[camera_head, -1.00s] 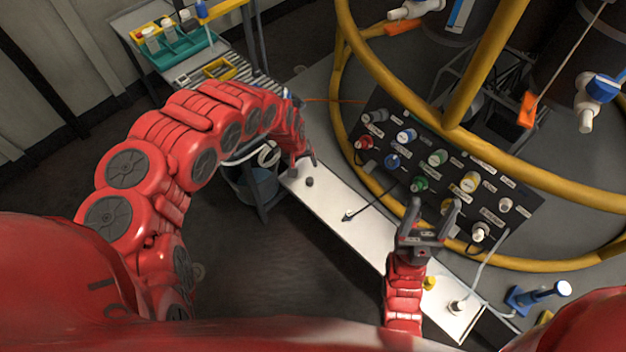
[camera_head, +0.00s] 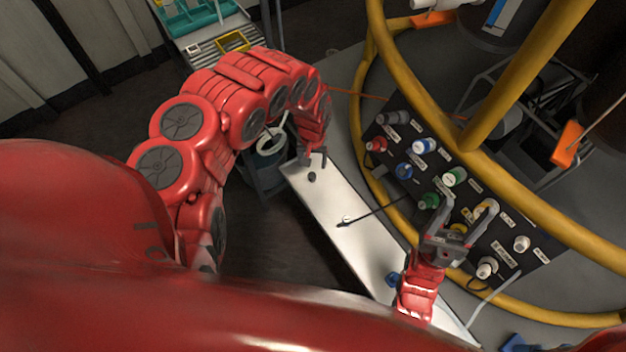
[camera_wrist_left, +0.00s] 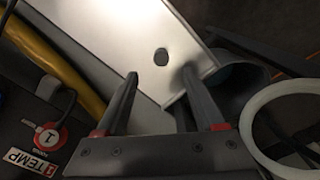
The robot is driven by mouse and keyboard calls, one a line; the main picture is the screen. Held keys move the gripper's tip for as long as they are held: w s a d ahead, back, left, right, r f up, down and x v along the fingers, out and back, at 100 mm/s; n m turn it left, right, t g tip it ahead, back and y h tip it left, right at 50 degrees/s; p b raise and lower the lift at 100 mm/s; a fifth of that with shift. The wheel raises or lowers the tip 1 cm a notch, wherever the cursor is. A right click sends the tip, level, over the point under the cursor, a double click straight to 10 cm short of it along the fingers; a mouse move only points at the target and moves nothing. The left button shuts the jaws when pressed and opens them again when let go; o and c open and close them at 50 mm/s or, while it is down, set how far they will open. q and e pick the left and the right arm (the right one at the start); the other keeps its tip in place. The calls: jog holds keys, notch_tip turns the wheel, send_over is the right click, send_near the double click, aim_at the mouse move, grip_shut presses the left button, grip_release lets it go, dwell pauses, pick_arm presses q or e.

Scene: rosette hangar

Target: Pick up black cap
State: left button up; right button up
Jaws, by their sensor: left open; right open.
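The small black cap (camera_head: 312,177) rests near the far end of a long white shelf (camera_head: 335,205). It also shows in the left wrist view (camera_wrist_left: 161,57) as a dark round spot on the pale surface, just beyond the fingertips. My left gripper (camera_head: 314,158) is open beside the cap at the shelf end. In the left wrist view its fingers (camera_wrist_left: 160,76) are spread with nothing between them. My right gripper (camera_head: 467,205) is open and appears empty, over the lower right part of the knob panel in the picture.
A thin black rod with a pale knob (camera_head: 346,220) lies further along the shelf. A blue item (camera_head: 392,280) is near my right wrist. A black panel (camera_head: 405,150) with several coloured knobs stands beside a yellow rail (camera_head: 372,110). A grey bucket (camera_head: 270,165) is by the shelf end.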

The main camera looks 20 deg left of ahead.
pick_arm(q)
jog(key=f+b, duration=0.1)
jog(key=f, duration=0.3)
jog(key=f+b, duration=0.1)
jog(key=f, duration=0.4)
jog(key=shift+w+a+f, duration=0.15)
jog(key=shift+w+f, duration=0.05)
grip_shut()
